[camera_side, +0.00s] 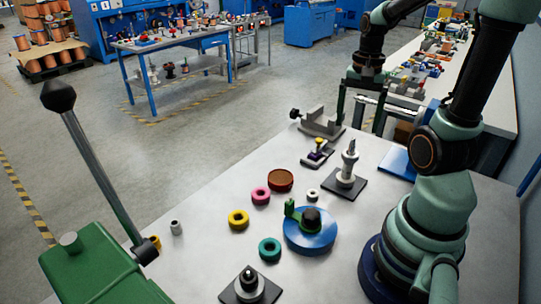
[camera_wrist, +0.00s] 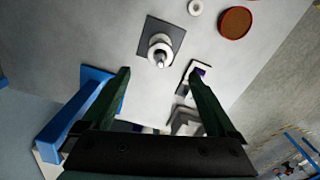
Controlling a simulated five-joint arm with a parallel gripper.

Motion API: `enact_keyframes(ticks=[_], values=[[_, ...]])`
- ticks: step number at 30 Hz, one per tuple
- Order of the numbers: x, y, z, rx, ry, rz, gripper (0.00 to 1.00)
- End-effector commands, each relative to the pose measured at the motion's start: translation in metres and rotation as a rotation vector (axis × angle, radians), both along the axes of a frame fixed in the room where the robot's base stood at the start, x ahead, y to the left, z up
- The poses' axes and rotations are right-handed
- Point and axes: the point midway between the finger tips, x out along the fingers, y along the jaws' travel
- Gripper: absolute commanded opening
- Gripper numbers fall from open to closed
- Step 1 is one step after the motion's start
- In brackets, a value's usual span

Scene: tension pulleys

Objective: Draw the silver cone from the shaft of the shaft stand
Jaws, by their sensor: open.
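The shaft stand has a dark square base (camera_side: 340,189) and stands upright on the grey table. The silver cone (camera_side: 350,160) sits on its upright shaft. In the wrist view the cone (camera_wrist: 159,50) shows end-on above the dark base (camera_wrist: 149,32), between my fingertips and slightly beyond them. My gripper (camera_side: 360,122) is open and empty, pointing down, above and behind the stand in the side view. Its dark green fingers also show in the wrist view (camera_wrist: 158,70), one on each side, apart from the cone.
A small stand with purple and yellow parts (camera_side: 317,153) and a grey metal bracket (camera_side: 322,124) stand close by. A blue tray (camera_side: 397,161) lies to the right. A blue round fixture (camera_side: 309,238), coloured rings and another dark-based stand (camera_side: 249,288) lie nearer the camera.

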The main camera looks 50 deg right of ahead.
Motion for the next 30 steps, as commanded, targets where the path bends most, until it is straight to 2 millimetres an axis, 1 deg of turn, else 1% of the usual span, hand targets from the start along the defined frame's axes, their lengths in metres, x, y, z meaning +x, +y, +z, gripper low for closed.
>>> enact_keyframes(ticks=[1, 6, 9, 13, 19, 28, 29, 30], values=[[-0.001, 0.001, -0.010, 0.004, 0.004, 0.001, 0.93], [-0.001, 0.001, -0.041, 0.005, 0.005, 0.002, 0.93], [-0.001, 0.001, -0.057, 0.004, 0.004, 0.003, 0.93], [0.000, 0.001, -0.074, 0.002, 0.003, 0.003, 0.93], [0.000, 0.001, -0.087, 0.000, 0.000, 0.003, 0.93], [0.000, 0.000, -0.088, -0.001, -0.001, 0.003, 0.93], [0.000, 0.000, -0.088, -0.001, -0.001, 0.003, 0.85], [0.000, 0.000, -0.088, -0.001, -0.001, 0.003, 0.70]])
